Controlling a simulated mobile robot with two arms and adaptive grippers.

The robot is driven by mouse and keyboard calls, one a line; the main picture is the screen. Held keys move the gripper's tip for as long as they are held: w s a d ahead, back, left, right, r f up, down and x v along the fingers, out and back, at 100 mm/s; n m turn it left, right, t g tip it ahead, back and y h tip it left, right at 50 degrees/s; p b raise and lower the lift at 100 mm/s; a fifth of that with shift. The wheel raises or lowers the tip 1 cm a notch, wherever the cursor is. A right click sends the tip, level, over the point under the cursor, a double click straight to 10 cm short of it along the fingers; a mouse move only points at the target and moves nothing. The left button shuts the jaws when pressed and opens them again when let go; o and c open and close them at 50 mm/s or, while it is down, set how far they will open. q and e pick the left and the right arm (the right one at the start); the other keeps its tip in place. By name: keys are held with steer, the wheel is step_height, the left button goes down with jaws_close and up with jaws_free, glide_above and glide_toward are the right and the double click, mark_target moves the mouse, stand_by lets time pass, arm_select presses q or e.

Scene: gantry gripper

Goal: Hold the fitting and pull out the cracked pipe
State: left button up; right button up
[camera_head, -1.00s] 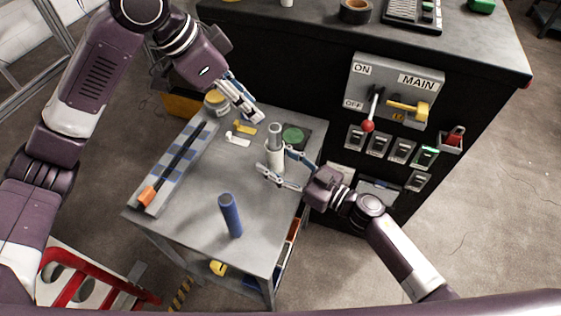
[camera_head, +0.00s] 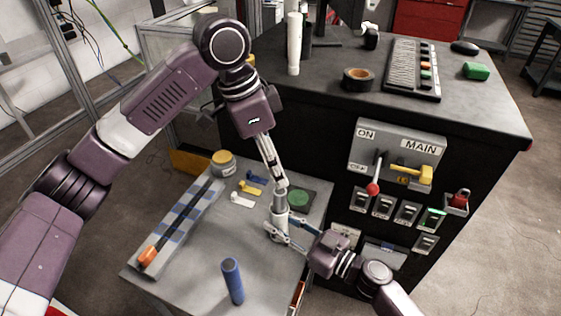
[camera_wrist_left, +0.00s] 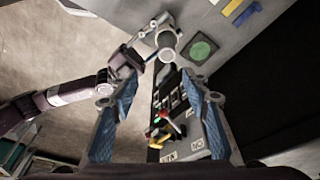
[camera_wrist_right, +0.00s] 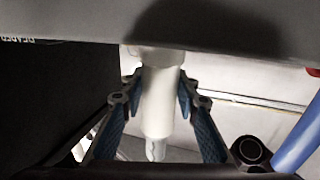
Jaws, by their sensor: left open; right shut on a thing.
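The white fitting (camera_head: 280,222) stands upright on the grey table; it also shows in the right wrist view (camera_wrist_right: 160,100). The narrower grey cracked pipe (camera_head: 281,200) sticks up from its top, and a dark crack line runs along it in the right wrist view (camera_wrist_right: 155,150). My right gripper (camera_head: 283,232) is shut on the fitting from the side, a finger on each side of it. My left gripper (camera_head: 277,180) points down, open and empty, over the pipe. In the left wrist view the round pipe end (camera_wrist_left: 167,55) lies beyond the fingertips, apart from them.
A blue pipe (camera_head: 232,282) stands at the table's front. A long grey tray (camera_head: 182,225) lies left; yellow, blue and white tags (camera_head: 248,188), a jar (camera_head: 222,163) and a green disc (camera_head: 298,198) lie behind. The black cabinet with a MAIN switch panel (camera_head: 392,160) borders the right.

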mark_target(281, 190)
steer(key=shift+d, duration=0.1)
arm_select(q)
steer(key=f+y, duration=0.1)
steer(key=f, duration=0.2)
steer(key=w+d+f+y, duration=0.1)
steer(key=f, duration=0.2)
steer(key=f+y, duration=0.1)
steer(key=f, duration=0.3)
steer(key=shift+w+d+m+g, duration=0.15)
steer(key=shift+w+m+g, duration=0.15)
steer(key=shift+m, duration=0.1)
jaws_close()
steer(key=shift+r, duration=1.6)
arm_select(e)
steer(key=shift+f, duration=0.1)
arm_select(q)
steer(key=shift+r, duration=0.15)
steer(key=shift+r, duration=1.35)
steer(key=shift+r, duration=0.15)
